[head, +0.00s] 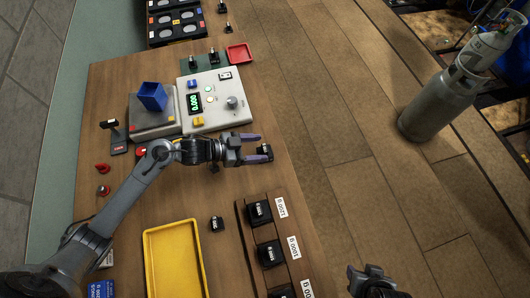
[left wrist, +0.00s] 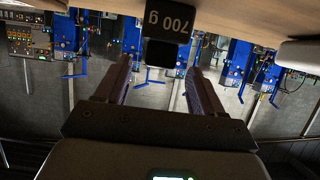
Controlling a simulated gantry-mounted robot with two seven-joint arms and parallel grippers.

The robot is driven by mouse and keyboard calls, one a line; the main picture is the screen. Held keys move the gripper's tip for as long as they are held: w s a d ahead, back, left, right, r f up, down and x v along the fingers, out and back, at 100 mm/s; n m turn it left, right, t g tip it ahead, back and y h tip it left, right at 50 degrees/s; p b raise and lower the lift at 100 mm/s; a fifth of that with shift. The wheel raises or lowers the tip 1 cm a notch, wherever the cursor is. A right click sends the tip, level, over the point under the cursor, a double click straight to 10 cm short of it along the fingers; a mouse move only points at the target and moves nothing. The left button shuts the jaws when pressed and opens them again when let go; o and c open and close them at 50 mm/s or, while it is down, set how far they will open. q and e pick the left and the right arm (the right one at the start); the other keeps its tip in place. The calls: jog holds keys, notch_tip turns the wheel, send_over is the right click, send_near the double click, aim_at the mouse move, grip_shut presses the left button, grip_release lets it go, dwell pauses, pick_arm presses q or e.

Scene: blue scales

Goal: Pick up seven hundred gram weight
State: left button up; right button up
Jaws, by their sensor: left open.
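The seven hundred gram weight is a small black block whose "700 g" label shows upside down in the left wrist view (left wrist: 167,22). In the head view, a small black weight (head: 264,150) stands near the right edge of the wooden table, at the fingertips of my left gripper (head: 265,146). The fingers are spread, with the weight in the gap between their tips in the picture. The left wrist view shows the open fingers (left wrist: 160,66) below the block, with space on both sides. My right gripper (head: 375,284) is at the bottom edge, away from the table; its jaws are unclear.
A grey scale console (head: 213,88) with a blue open box (head: 152,96) stands behind the arm. A yellow tray (head: 149,268) and a wooden rack (head: 243,222) of labelled black weights are nearer. Another black weight (head: 217,223) stands between them. A red tray (head: 239,53) is farther back.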

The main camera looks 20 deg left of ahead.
aim_at(265, 148)
pick_arm(q)
jog(key=shift+x, duration=2.6)
grip_shut()
jog(key=shift+r, duration=0.1)
